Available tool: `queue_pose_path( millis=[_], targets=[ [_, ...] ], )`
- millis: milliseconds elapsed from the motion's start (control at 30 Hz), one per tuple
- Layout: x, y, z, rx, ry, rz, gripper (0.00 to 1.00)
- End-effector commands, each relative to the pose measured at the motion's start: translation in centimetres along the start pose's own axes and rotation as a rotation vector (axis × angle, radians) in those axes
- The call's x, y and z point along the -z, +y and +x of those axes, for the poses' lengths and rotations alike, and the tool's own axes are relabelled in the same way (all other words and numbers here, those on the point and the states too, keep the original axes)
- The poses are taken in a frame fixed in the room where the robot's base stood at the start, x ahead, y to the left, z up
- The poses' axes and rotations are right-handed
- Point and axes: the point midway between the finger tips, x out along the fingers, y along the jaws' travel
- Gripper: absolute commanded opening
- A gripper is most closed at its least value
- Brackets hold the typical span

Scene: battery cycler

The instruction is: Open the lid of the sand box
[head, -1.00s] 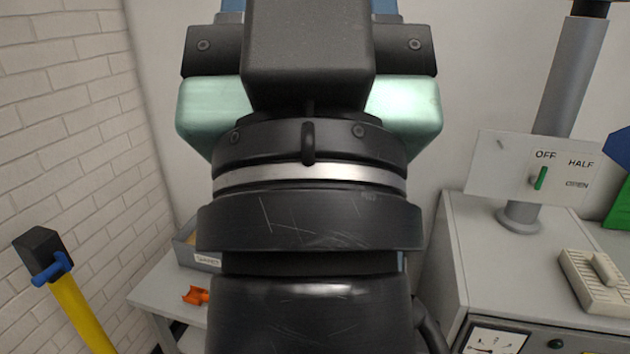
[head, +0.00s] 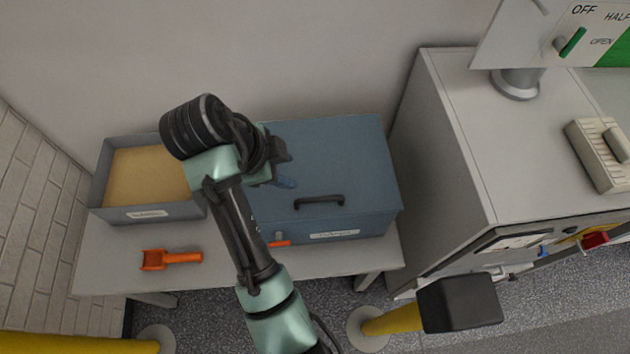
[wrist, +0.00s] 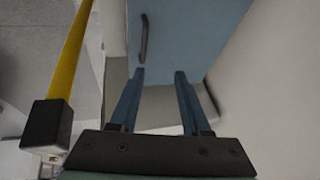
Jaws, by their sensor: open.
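A blue box (head: 345,228) with an unreadable label stands on a grey bench, its blue lid (head: 350,155) shut. A dark bar handle (head: 320,201) sits near the lid's front edge. My gripper (head: 287,182) is at the left part of the lid, to the left of and behind the handle; its height above the lid is hard to tell. In the wrist view, its two blue fingers (wrist: 160,75) are apart with nothing between them. The handle (wrist: 143,38) shows there beyond the fingertips, against the lid (wrist: 190,35). My arm hides the box's left side.
An open grey tray of sand (head: 100,187) stands left of the box. An orange scoop (head: 170,259) lies on the bench (head: 110,278). A grey cabinet (head: 450,150) stands close on the right. Yellow posts (head: 390,323) stand in front.

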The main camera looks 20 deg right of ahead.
Motion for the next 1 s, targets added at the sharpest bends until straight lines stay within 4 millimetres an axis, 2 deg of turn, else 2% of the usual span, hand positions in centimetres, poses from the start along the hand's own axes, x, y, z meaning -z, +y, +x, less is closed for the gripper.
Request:
queue_pose_path(
  millis=[67,167,433,800,1000],
  targets=[
    [0.1,1.4,0.7,-0.065,0.023,0.043,0.47],
    [0.1,2.1,1.4,-0.093,0.036,0.069,0.47],
    [0.2,2.5,4.7,-0.095,0.037,0.071,0.47],
    [0.5,3.0,11.6,-0.094,0.033,0.068,0.47],
    [0.5,3.1,13.4,-0.091,0.033,0.067,0.47]
  ],
)
